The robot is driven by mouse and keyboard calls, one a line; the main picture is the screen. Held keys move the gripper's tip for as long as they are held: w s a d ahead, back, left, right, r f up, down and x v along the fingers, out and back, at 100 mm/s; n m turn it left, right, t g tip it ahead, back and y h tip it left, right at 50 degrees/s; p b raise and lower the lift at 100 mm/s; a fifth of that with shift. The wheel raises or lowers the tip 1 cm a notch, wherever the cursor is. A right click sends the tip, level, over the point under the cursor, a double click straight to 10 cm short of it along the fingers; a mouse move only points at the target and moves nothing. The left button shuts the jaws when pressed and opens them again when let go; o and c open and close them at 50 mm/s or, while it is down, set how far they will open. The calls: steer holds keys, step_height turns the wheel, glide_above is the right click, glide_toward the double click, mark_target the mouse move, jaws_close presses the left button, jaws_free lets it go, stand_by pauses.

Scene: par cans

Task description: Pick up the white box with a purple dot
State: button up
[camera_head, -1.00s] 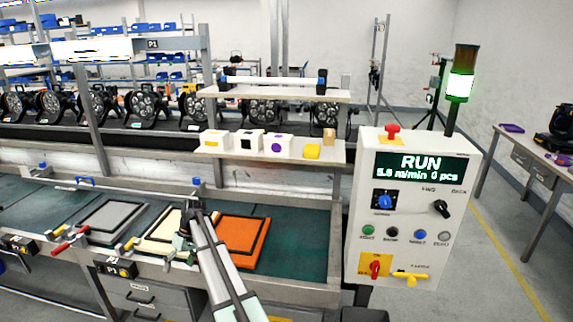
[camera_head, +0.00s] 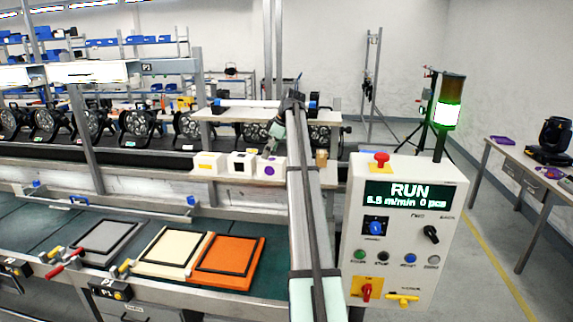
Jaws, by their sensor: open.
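The white box with a purple dot (camera_head: 270,172) stands on the shelf over the bench, its dot facing me. My arm rises in front of the shelf, just right of the box. My gripper (camera_head: 270,147) hangs from the arm's top end, pointing down over the box's upper part. It is open; its fingertips are small, and I cannot tell whether they touch the box. Left of it stand a white box with a dark square (camera_head: 242,164) and a white box with a yellow mark (camera_head: 209,165).
A small tan block (camera_head: 321,158) is right of my arm on the shelf. An upper shelf (camera_head: 230,114) lies behind. The control panel (camera_head: 405,225) stands to the right. Orange (camera_head: 228,262), cream (camera_head: 172,254) and grey (camera_head: 105,241) trays lie on the bench.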

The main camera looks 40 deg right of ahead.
mark_target(274, 159)
steer(key=d, duration=0.1)
steer(key=s+d, duration=0.1)
steer(key=d, duration=0.1)
steer(key=shift+s+d+r, duration=0.1)
steer(key=shift+s, duration=0.1)
steer(key=shift+w+f+p, duration=0.1)
steer(key=shift+f+p, duration=0.3)
steer(key=shift+p+x, duration=0.7)
steer(key=shift+x, duration=0.55)
steer(key=p+x, duration=0.1)
steer(key=x, duration=0.3)
steer(key=shift+p, duration=0.35)
steer(key=c, duration=1.5)
